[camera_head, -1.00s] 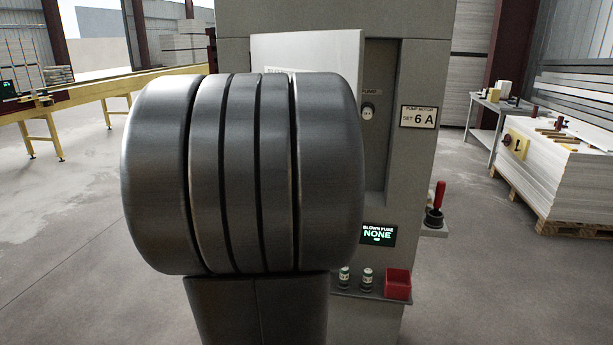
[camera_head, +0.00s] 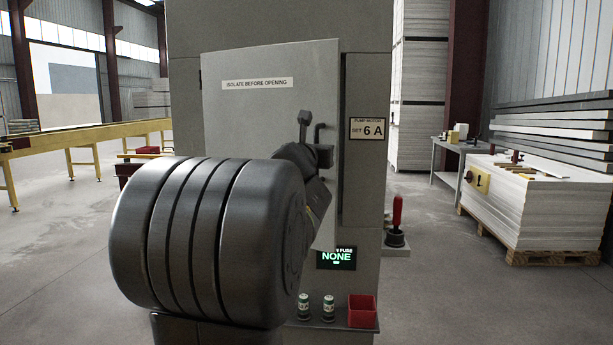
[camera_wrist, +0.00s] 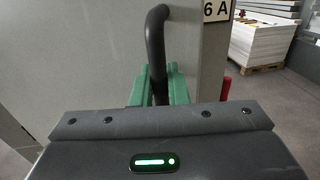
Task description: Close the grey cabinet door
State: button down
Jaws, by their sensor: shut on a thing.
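The grey cabinet door (camera_head: 260,120), labelled "ISOLATE BEFORE OPENING", stands slightly ajar in the head view. A narrow gap shows between its right edge and the cabinet frame (camera_head: 368,190). My gripper (camera_wrist: 160,88) has its green fingers shut on the dark door handle (camera_wrist: 156,45) in the wrist view. In the head view my arm covers the lower left of the door and hides most of the gripper. The door face (camera_wrist: 75,60) also fills the left of the wrist view.
A small shelf below holds two fuses (camera_head: 316,307) and a red bin (camera_head: 362,311). A red-handled tool (camera_head: 397,222) stands on a ledge at the right. A stack of boards (camera_head: 535,205) sits on a pallet farther right. Open floor lies between.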

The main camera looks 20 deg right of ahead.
jog(key=w+d+n+t+y+b, duration=0.2)
jog(key=w+d+n+y+b, duration=0.2)
jog(key=w+d, duration=0.5)
jog(key=shift+w+y, duration=1.1)
jog(key=shift+w, duration=0.15)
jog(key=c, duration=1.5)
grip_release()
jog(key=shift+f, duration=0.15)
jog(key=shift+s, duration=0.1)
jog(key=s+a, duration=0.1)
jog(key=s, duration=0.3)
jog(key=s+b, duration=0.1)
jog(key=s, duration=0.4)
jog(key=s+a+b, duration=0.1)
jog(key=s, duration=0.3)
jog(key=shift+s+a, duration=0.25)
jog(key=shift+a, duration=0.1)
